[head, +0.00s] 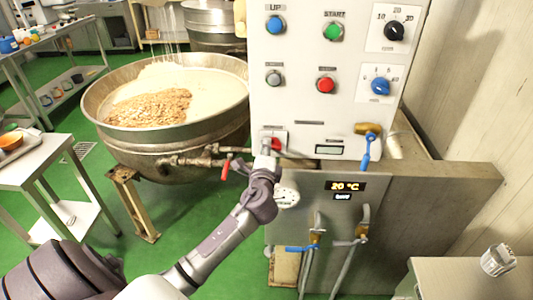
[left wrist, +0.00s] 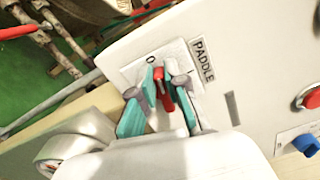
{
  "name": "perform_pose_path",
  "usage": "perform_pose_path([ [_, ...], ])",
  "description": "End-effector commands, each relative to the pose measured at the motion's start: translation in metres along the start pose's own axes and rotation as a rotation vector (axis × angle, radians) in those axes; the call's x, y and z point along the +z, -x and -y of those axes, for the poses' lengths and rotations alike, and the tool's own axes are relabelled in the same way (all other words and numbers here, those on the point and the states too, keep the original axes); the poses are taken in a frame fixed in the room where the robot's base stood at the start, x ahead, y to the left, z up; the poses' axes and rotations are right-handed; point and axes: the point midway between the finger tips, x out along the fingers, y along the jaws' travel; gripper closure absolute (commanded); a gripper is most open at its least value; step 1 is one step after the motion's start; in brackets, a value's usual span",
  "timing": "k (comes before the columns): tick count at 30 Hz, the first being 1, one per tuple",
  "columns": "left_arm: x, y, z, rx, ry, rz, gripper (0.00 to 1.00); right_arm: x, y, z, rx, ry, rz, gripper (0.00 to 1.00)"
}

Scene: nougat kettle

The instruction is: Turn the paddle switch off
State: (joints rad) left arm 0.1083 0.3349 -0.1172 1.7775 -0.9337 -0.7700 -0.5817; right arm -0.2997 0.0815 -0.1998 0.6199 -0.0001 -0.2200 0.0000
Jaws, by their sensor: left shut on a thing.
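The paddle switch (left wrist: 162,90) is a red lever on a white plate beside the label "PADDLE", with a "0" mark near one plate edge. In the head view the red switch (head: 277,144) shows low on the left of the white control panel. My left gripper (left wrist: 164,78) has its teal fingers on either side of the red lever and is shut on it. In the head view the left gripper (head: 267,150) reaches up to the panel and partly covers the switch. The lever's exact angle is hard to tell. My right gripper is not in view.
The panel (head: 300,105) also has a green start button (head: 333,32), a red button (head: 326,85) and knobs. A large kettle (head: 175,145) with nuts in pale mass is at left, with red-handled pipework (head: 226,169) close by.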

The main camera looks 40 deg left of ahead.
Motion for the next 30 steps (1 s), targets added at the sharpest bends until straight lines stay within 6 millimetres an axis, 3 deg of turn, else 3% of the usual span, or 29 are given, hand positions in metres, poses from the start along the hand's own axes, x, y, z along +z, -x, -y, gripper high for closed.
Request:
perform_pose_path([
  [12, -0.001, 0.0, -0.006, 0.003, 0.19, 0.0, 1.0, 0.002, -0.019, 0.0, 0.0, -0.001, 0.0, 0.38],
  [29, -0.001, 0.0, -0.005, 0.004, 0.217, 0.0, 1.0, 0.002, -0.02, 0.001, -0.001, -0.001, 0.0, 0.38],
  [30, -0.001, 0.0, -0.005, 0.004, 0.217, 0.0, 0.82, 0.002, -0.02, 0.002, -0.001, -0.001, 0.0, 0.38],
])
